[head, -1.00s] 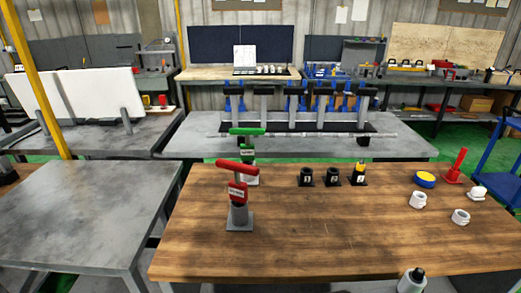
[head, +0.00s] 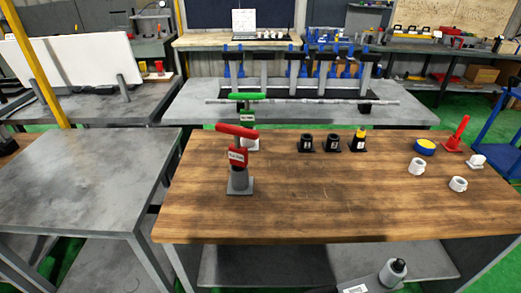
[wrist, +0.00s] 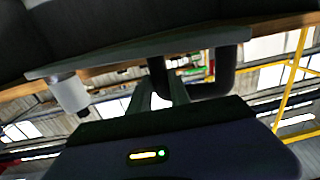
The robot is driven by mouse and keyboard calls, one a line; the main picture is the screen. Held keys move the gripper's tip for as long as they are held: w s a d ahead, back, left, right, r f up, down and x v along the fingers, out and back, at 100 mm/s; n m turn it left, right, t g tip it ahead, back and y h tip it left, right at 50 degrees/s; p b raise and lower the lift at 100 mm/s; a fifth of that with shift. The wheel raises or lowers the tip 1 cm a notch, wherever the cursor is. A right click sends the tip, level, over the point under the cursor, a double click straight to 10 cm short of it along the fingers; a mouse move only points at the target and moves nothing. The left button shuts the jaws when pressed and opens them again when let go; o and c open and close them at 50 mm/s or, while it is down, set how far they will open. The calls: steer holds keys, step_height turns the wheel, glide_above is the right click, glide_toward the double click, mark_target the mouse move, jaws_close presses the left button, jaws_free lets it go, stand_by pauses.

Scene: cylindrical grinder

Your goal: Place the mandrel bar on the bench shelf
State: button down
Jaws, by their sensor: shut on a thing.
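The grip point is partly hidden. In the head view a grey cylinder with a dark cap (head: 392,272) shows at the bottom edge, in front of the wooden bench; it looks like the same piece. My gripper does not show clearly there. The bench's grey lower shelf (head: 290,264) is visible under the wooden top (head: 330,205).
A red-handled stand (head: 238,165) is on the bench top, with several black holders (head: 332,143), white cups (head: 458,184) and a yellow-blue disc (head: 425,146). A grey table (head: 85,180) stands left. A long grey rod (head: 300,101) lies on the back table. The visible shelf area looks bare.

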steer(key=shift+s+d+f+h, duration=0.15)
steer(key=shift+d+h, duration=0.15)
steer(key=shift+d, duration=0.2)
steer(key=shift+d+m, duration=0.2)
steer(key=shift+m, duration=0.1)
stand_by(0.4)
